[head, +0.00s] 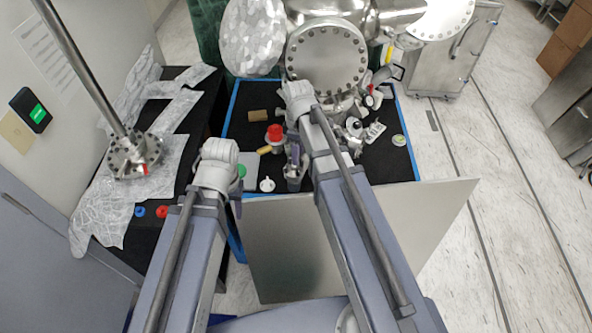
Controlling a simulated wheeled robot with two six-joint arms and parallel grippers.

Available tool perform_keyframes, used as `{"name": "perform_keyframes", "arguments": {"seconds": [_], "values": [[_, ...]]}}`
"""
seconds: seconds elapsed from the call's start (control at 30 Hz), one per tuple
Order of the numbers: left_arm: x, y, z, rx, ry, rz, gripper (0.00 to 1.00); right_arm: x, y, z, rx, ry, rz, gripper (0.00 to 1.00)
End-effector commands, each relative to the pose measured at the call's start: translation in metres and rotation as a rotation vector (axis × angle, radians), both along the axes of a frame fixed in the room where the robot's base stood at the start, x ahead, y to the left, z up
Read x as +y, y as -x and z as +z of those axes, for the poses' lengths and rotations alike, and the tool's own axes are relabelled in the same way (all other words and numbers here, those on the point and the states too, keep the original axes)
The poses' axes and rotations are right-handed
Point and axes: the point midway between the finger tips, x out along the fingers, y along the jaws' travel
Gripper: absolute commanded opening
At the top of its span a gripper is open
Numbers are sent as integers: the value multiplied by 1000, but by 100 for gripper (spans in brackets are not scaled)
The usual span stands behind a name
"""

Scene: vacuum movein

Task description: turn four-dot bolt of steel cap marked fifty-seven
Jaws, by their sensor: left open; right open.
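A round steel cap (326,60) with a ring of bolts faces me on the large steel chamber at the back of the table. Its number and any dot marks are too small to read, so I cannot tell which bolt has four dots. My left gripper (238,203) is low at the table's front left, mostly hidden by its wrist, open and apart from the cap. My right gripper (294,150) is over the small parts in front of the chamber. It is open, partly hidden by its arm, and its wrist overlaps the cap's lower left edge in the picture.
A foil-wrapped disc (252,37) stands left of the cap. The black table (240,125) holds several small parts, including a red-topped piece (275,133). A bolted flange with a rod (133,156) lies on foil at left. A grey panel (275,255) fronts the table.

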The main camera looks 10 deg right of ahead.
Motion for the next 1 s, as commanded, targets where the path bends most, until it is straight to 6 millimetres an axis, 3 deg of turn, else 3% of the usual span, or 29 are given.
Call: {"name": "perform_keyframes", "arguments": {"seconds": [0.37,1.0], "values": [[0,0,-7,0,0,0,48,-1,0,-7,7,-2,23,48],[0,0,-76,0,0,2,48,-1,0,-76,7,-2,22,48]]}}
